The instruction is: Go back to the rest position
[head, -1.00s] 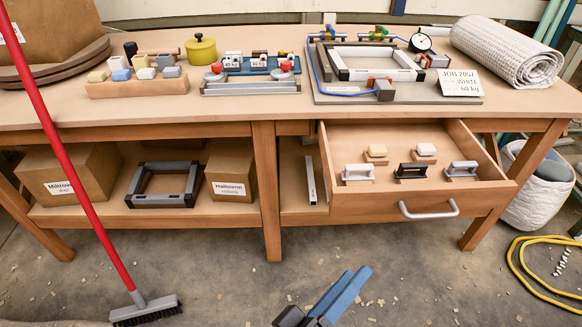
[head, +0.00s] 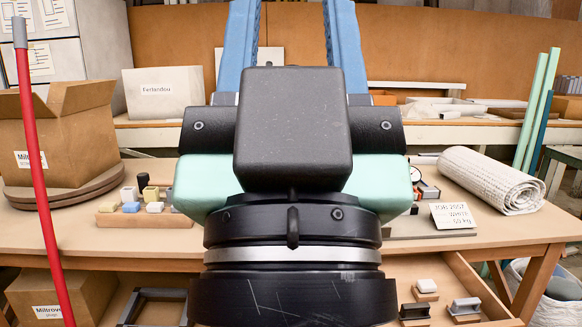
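My gripper (head: 292,40) stands upright, large and close in the middle of the head view. Its dark body and pale green sides cover the centre of the workbench (head: 440,228). Its two blue fingers point up and are spread well apart. The wall and a white panel show between them. I see nothing held there, but the fingertips are cut off by the top edge. The bench fixture and much of the open drawer (head: 484,285) are hidden behind my gripper and wrist.
The drawer stands open at the lower right, with small handled pieces in it. A red broom handle (head: 38,180) rises at the left before a cardboard box (head: 70,135). A wooden block holder (head: 135,216), job card (head: 453,215) and rolled mat (head: 492,180) are on the bench.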

